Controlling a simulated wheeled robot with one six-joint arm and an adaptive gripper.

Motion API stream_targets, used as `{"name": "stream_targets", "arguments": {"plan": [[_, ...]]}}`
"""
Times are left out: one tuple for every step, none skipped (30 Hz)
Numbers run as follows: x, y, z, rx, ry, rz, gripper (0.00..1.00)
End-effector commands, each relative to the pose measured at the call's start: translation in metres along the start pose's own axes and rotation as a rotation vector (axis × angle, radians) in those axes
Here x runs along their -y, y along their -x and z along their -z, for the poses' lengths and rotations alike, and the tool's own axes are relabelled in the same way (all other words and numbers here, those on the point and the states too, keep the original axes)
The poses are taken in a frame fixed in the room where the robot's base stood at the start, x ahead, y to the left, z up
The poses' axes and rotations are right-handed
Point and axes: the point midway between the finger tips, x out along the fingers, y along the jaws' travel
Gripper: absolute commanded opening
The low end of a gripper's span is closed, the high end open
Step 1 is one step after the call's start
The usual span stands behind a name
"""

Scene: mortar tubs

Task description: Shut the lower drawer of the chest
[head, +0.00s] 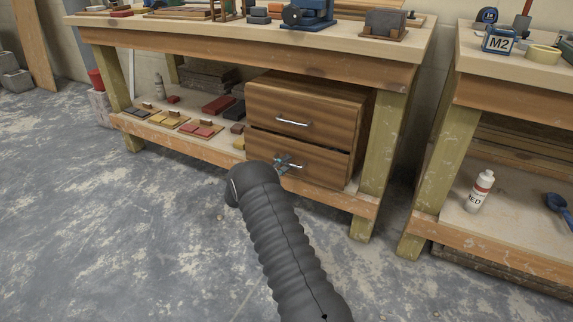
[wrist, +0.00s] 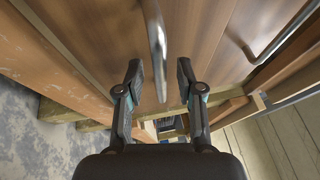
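The wooden chest (head: 361,115) stands on the low shelf of the workbench, with two drawers. The lower drawer (head: 325,168) has a dark gap along its top edge; I cannot tell exactly how far out it stands. In the wrist view, my gripper (wrist: 160,72) is open, with the lower drawer's metal handle (wrist: 155,30) running between the two fingers. The fingers stand apart from the bar on both sides. The upper drawer (head: 305,105) has its own handle (head: 293,122), also seen in the wrist view (wrist: 280,38).
The workbench leg (head: 382,165) stands just right of the chest. A second bench (head: 450,140) with a white bottle (head: 480,190) is at the right. The floor in front is clear.

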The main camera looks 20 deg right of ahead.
Motion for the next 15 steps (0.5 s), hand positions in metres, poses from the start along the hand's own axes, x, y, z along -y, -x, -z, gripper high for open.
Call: {"name": "stream_targets", "arguments": {"plan": [[-0.0002, -0.0029, 0.0001, 0.0, 0.0, 0.0, 0.37], [-0.0002, -0.0041, 0.0001, 0.0, 0.0, 0.0, 0.37], [-0.0001, -0.0053, 0.0001, 0.0, 0.0, 0.0, 0.37], [0.0, -0.0059, 0.0001, 0.0, 0.0, 0.0, 0.37], [0.0, -0.0064, 0.0001, 0.0, 0.0, 0.0, 0.37], [0.0, -0.0067, 0.0, 0.0, 0.0, 0.0, 0.37], [0.0001, -0.0067, 0.0, 0.0, 0.0, 0.0, 0.37], [0.0001, -0.0067, 0.0, 0.0, 0.0, 0.0, 0.37], [0.0001, -0.0067, 0.0, 0.0, 0.0, 0.0, 0.37], [0.0001, -0.0067, 0.0, 0.0, 0.0, 0.0, 0.37], [0.0001, -0.0066, 0.0, 0.0, 0.0, 0.0, 0.37], [0.0001, -0.0066, 0.0, 0.0, 0.0, 0.0, 0.34], [0.0001, -0.0066, 0.0, 0.0, 0.0, 0.0, 0.27], [0.0001, -0.0066, 0.0, 0.0, 0.0, 0.0, 0.19], [0.0001, -0.0066, 0.0, 0.0, 0.0, 0.0, 0.09]]}}
